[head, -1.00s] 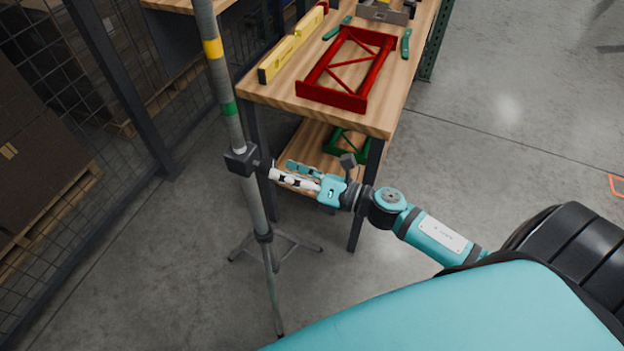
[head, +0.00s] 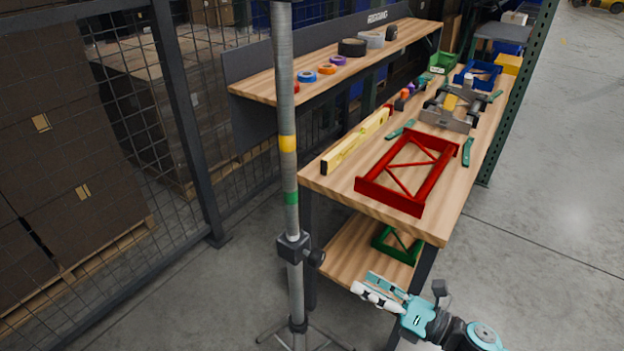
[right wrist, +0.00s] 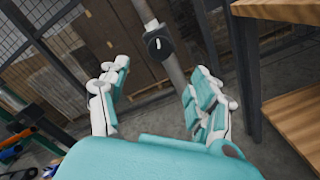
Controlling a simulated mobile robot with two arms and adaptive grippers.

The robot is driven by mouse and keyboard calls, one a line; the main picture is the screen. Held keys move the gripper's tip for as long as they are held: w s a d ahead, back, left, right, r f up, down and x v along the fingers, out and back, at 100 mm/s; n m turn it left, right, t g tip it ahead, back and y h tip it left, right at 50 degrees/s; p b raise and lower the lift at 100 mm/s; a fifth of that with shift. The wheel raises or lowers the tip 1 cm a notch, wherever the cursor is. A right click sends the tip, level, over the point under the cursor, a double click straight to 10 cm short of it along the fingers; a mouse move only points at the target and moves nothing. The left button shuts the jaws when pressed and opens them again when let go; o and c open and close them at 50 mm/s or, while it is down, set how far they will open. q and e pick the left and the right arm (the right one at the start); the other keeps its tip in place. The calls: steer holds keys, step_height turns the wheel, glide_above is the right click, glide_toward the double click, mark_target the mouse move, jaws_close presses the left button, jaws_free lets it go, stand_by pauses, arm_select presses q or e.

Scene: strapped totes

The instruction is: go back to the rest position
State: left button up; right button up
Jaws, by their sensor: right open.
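My right gripper (head: 379,290) is open and empty in the lower middle of the head view, in front of the workbench's lower shelf. Its two fingers stand apart in the right wrist view (right wrist: 155,95), with nothing between them. An upright metal pole (head: 291,220) with yellow and green bands and a black clamp (head: 295,248) stands to the left of the gripper, apart from it. The clamp also shows beyond the fingers in the right wrist view (right wrist: 158,42). My left gripper is not in view.
A wooden workbench (head: 440,225) holds a red frame (head: 408,172), a yellow level (head: 356,140) and teal clamps. A green frame (head: 398,246) lies on its lower shelf. A mesh fence (head: 190,120) and brown boxes (head: 50,140) are at left. Open floor (head: 560,230) lies at right.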

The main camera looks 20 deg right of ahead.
steer(key=w+d+f+m+h+p, duration=0.1)
steer(key=d+f+m+h, duration=0.2)
steer(key=f+m, duration=0.3)
steer(key=d+f+m+h, duration=0.3)
steer(key=d+f+m, duration=0.15)
steer(key=f, duration=0.35)
steer(key=s+d+f+m+g+h, duration=0.1)
steer(key=s+f+m, duration=0.15)
steer(key=f, duration=0.25)
steer(key=s+f+m+g+h+p, duration=0.1)
steer(key=f+m+h, duration=0.15)
steer(key=f, duration=0.25)
steer(key=s+d+f+m+g, duration=0.1)
steer(key=s+f+m, duration=0.1)
steer(key=f+m, duration=0.25)
steer(key=s+a+f+m+g+h+p, duration=0.15)
steer(key=s+f+m+g, duration=0.35)
steer(key=s+f, duration=0.7)
steer(key=s+a+f+m+g, duration=0.2)
steer(key=s+a+f+m, duration=0.1)
steer(key=s, duration=0.5)
steer(key=s+a+f+m+g, duration=0.3)
steer(key=s+a+f+m, duration=0.1)
steer(key=s, duration=0.5)
steer(key=shift+f, duration=0.35)
steer(key=shift+a, duration=0.1)
steer(key=shift+c, duration=0.5)
